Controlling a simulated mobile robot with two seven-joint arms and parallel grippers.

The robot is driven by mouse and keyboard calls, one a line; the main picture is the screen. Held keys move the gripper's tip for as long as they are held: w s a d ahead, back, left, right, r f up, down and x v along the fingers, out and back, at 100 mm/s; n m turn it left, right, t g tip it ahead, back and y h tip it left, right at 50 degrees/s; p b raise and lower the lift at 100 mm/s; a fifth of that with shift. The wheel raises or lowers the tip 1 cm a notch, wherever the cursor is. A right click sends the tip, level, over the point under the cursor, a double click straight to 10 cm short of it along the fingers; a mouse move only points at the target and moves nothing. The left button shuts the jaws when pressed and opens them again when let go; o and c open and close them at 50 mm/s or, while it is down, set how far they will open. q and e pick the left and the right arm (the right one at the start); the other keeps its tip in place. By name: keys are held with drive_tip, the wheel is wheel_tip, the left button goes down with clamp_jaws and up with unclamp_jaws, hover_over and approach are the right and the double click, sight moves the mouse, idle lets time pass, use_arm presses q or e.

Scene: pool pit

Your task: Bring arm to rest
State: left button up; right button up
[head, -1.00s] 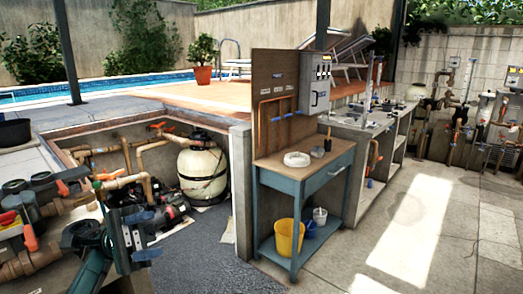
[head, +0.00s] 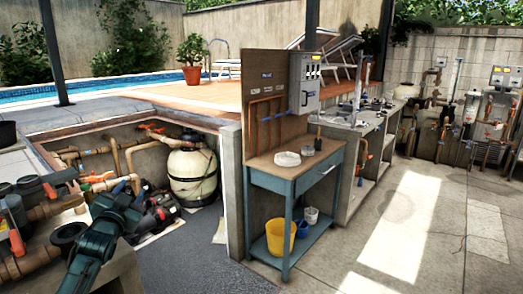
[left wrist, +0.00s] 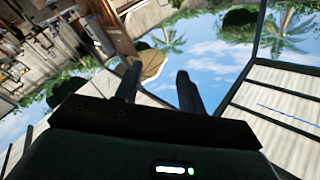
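My left arm comes in at the lower left of the head view. Its dark teal left gripper (head: 128,193) is held up in the air in front of the pump pit, over the pipes as seen from the head. In the left wrist view the two dark fingers (left wrist: 158,82) stand apart with nothing gripped between them, and the camera looks out tilted at sky, palms and fence. My right arm and gripper do not show in either view.
A blue bench (head: 264,174) with a backboard and grey box (head: 304,82) stands at the middle. A yellow bucket (head: 278,238) sits on its lower shelf. Orange-handled pipes (head: 22,255) lie near my left arm. The paved floor (head: 400,215) to the right is open.

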use_arm(q)
drive_tip(key=s+d+f+n+g+h, duration=0.1)
drive_tip(key=s+d+f+g, duration=0.15)
drive_tip(key=s+f, duration=0.35)
drive_tip(key=s+d+f+g+h, duration=0.1)
drive_tip(key=s+d+f, duration=0.3)
drive_tip(key=f, duration=0.5)
drive_tip(key=s+d+f+n+g, duration=0.1)
drive_tip(key=s+d+f+g, duration=0.1)
drive_tip(key=s+d+f, duration=0.4)
drive_tip(key=s+d+f+g+h, duration=0.1)
drive_tip(key=s+d+f, duration=0.1)
drive_tip(key=s, duration=0.6)
drive_tip(key=s+d+f+g+h, duration=0.1)
drive_tip(key=s+d+f, duration=0.2)
drive_tip(key=s, duration=0.4)
drive_tip(key=s+d+f+g, duration=0.1)
drive_tip(key=s+d+f, duration=0.2)
drive_tip(key=s, duration=0.5)
drive_tip(key=shift+s+f+n+h, duration=0.35)
drive_tip(key=shift+n+h, duration=0.05)
drive_tip(key=shift+a, duration=0.1)
